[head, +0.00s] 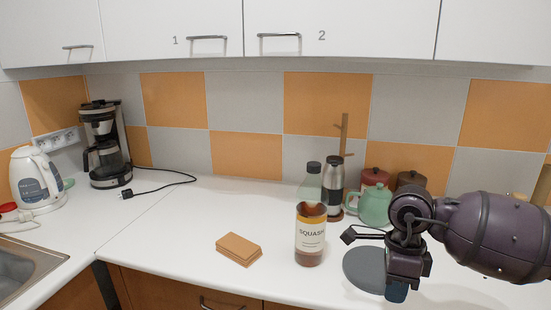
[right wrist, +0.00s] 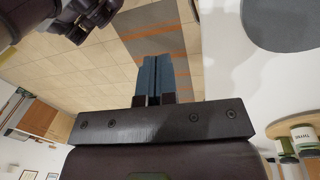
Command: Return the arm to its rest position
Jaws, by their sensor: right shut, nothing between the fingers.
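My right arm reaches in from the right in the head view, above the right part of the white counter (head: 180,240). Its gripper (head: 396,292) points down, in front of a dark grey disc (head: 362,268) on the counter. In the right wrist view the two blue fingers of this gripper (right wrist: 156,66) lie side by side, shut, with nothing between them. My left gripper does not show in the head view.
A squash bottle (head: 310,235), a dark flask (head: 333,185) and a green teapot (head: 372,204) stand close to my right arm. A tan block (head: 239,249) lies left of the bottle. A coffee maker (head: 105,145) and kettle (head: 36,180) stand far left. The counter's left middle is clear.

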